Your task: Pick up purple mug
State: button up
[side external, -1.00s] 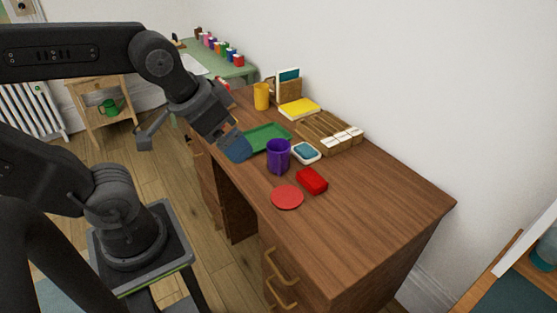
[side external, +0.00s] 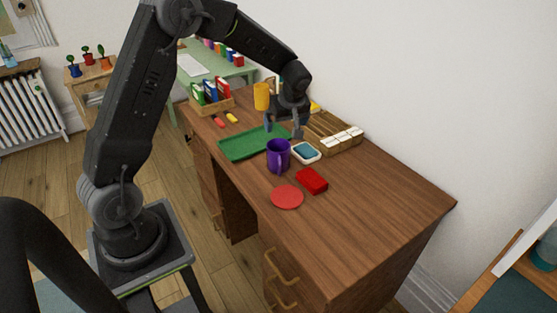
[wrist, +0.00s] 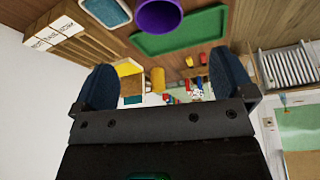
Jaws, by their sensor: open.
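The purple mug (side external: 278,157) stands upright on the wooden desk, its handle facing the camera side in the side view. It also shows at the top edge of the wrist view (wrist: 158,16), partly cut off. My gripper (side external: 284,130) is above the desk just behind the mug, pointing down, apart from it. In the wrist view my gripper's two blue-grey fingers (wrist: 167,88) are spread wide with nothing between them.
A green tray (side external: 236,150) lies left of the mug. A small white dish with blue (side external: 306,152) and a wooden slotted box (side external: 335,133) sit to the right. A yellow mug (side external: 262,96) stands behind.

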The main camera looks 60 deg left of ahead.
jog(key=n, duration=0.1)
send_near(278, 149)
jog(key=s+d+f, duration=0.1)
jog(key=s+f, duration=0.1)
jog(key=shift+w+x, duration=0.15)
jog(key=shift+x, duration=1.25)
jog(key=shift+w+x, duration=0.15)
jog(key=shift+x, duration=1.25)
jog(key=shift+d, duration=0.15)
jog(key=c, duration=1)
jog(key=shift+r, duration=0.15)
